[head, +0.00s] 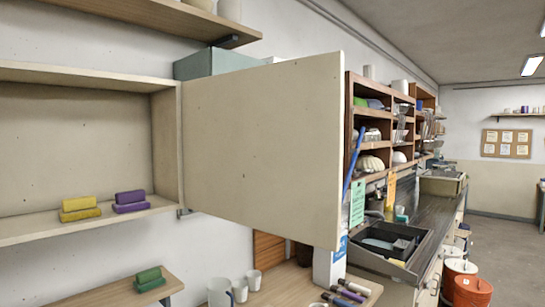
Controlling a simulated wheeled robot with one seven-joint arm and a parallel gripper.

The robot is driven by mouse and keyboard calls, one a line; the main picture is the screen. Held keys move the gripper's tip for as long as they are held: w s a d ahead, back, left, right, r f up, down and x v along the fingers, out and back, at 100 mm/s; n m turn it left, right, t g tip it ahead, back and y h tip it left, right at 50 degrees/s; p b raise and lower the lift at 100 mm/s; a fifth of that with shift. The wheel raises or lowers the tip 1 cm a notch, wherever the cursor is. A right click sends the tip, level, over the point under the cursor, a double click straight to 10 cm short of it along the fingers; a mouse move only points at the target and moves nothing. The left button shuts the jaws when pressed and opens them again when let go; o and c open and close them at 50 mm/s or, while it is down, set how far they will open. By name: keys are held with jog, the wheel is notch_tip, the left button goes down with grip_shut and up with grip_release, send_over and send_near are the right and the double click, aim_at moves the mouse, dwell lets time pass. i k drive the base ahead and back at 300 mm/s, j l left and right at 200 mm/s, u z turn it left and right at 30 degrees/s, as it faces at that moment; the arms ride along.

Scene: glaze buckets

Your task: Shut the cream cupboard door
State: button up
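The cream cupboard (165,150) hangs on the wall at the left, with its inside in plain view. Its cream door (262,145) stands wide open, swung out from the cupboard's right edge towards the right of the picture. A yellow block pair (80,208) and a purple block pair (130,201) lie on the cupboard floor, back from the door. My gripper is not in view.
A shelf (160,15) runs above the cupboard. Below are a green block pair on a small shelf (120,292), white cups (240,290) and several markers (345,293). Brown shelving (385,125) stands beyond the door, with buckets (472,290) on the floor at right.

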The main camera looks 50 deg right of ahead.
aim_at(263, 145)
jog(key=k+l+u, duration=0.1)
jog(key=l, duration=0.35)
jog(key=k+l+u, duration=0.15)
jog(key=l, duration=0.25)
jog(key=k+l+u, duration=0.1)
jog(key=k+l, duration=0.15)
jog(key=l, duration=0.2)
jog(key=k+l+u, duration=0.1)
jog(key=l, duration=0.25)
jog(key=l+u, duration=0.35)
jog(key=l, duration=1.25)
jog(key=i, duration=0.1)
